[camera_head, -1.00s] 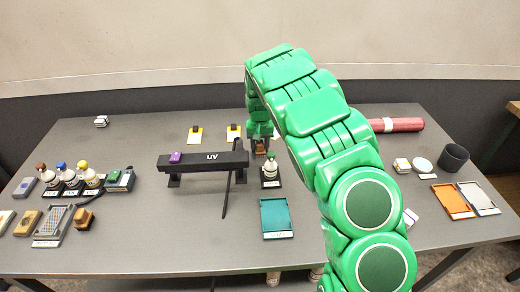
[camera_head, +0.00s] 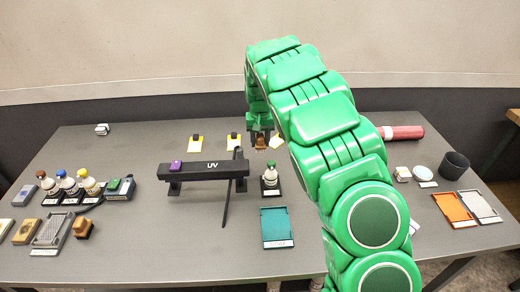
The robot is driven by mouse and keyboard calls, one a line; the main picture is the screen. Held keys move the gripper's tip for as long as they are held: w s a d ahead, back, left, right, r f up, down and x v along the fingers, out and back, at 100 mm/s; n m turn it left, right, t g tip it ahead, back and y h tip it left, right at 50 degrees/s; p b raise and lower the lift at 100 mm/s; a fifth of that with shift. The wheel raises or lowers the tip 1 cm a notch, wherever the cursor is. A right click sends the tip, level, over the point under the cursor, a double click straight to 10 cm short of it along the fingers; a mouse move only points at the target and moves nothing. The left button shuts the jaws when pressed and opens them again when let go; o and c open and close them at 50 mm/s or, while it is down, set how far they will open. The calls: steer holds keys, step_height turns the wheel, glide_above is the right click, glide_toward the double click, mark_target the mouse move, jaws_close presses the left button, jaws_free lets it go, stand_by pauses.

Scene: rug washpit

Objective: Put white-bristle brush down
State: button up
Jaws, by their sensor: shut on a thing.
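My gripper (camera_head: 260,132) is at the back middle of the table, between two yellow-and-white cards. It is shut on a small brown block, which I take to be the white-bristle brush (camera_head: 260,142). The brush is small in the picture and partly covered by the fingers. Its bristles are hard to make out, and I cannot tell whether it touches the table (camera_head: 330,225). My green arm reaches in from the lower right and hides part of the table behind it.
A black UV lamp bar (camera_head: 205,171) stands left of a white bottle with a green cap (camera_head: 270,178). Yellow cards (camera_head: 195,143) and (camera_head: 276,142) lie near the back. A teal tray (camera_head: 277,227) is in front. Bottles and blocks crowd the left; a red roll (camera_head: 400,132) lies right.

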step_height(320, 180, up, 8)
steer(key=shift+f, duration=0.1)
steer(key=shift+a+r, duration=0.35)
steer(key=shift+a, duration=0.25)
steer(key=s+a, duration=0.2)
steer(key=a, duration=1.6)
steer(key=shift+d+f, duration=0.15)
steer(key=shift+f, duration=2.4)
steer(key=shift+d+f, duration=0.15)
steer(key=shift+f, duration=2.35)
steer(key=shift+d+f, duration=0.15)
steer(key=shift+f, duration=2.4)
steer(key=shift+f, duration=0.1)
steer(key=o, duration=1.2)
steer(key=shift+c, duration=0.2)
